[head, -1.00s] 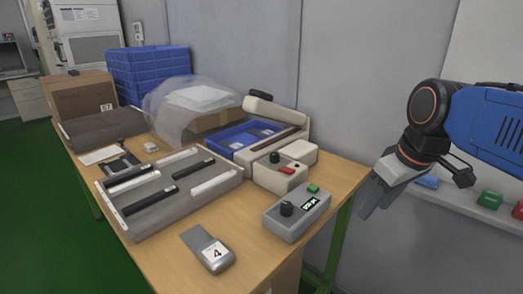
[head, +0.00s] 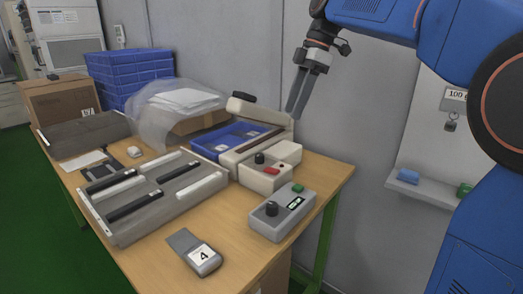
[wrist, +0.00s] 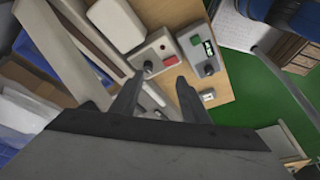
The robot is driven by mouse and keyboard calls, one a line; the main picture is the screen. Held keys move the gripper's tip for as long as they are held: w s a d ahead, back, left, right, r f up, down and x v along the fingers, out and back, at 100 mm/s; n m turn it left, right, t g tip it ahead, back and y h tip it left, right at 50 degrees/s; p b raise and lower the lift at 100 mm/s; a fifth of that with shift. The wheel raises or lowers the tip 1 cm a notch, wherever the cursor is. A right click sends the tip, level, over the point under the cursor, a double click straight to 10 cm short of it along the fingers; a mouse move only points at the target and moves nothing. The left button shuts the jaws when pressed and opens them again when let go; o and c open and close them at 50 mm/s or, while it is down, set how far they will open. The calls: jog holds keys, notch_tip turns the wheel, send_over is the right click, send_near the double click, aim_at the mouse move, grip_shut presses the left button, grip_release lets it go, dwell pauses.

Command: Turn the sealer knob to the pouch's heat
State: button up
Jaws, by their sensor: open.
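The cream sealer (head: 285,132) stands at the back right of the table, with a control box (head: 285,158) at its front. That box carries a black knob (head: 259,158) and a red button. In the wrist view the knob (wrist: 148,66) lies just beyond my fingertips; its setting is too small to read. A grey pouch-like item with a label reading 4 (head: 203,257) lies at the table's front. My gripper (head: 296,109) is open and empty, pointing down, above and behind the control box. Its two fingers are spread in the wrist view (wrist: 160,78), apart from the knob.
A grey box (head: 266,225) with its own black knob, green button and lit display stands in front of the sealer. A slotted grey rack (head: 115,235) and a blue tray (head: 205,147) lie to the left. The wall stands close behind the table.

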aim_at(260, 154)
jog(key=w+a+r+n+g, duration=0.1)
jog(key=w+a+r+n, duration=0.15)
jog(key=w+n, duration=0.2)
jog(key=shift+m, duration=0.35)
jog(key=x, duration=1.8)
jog(key=shift+a+r, duration=0.1)
jog(key=shift+a, duration=0.1)
jog(key=shift+c, duration=0.4)
jog(key=c, duration=1)
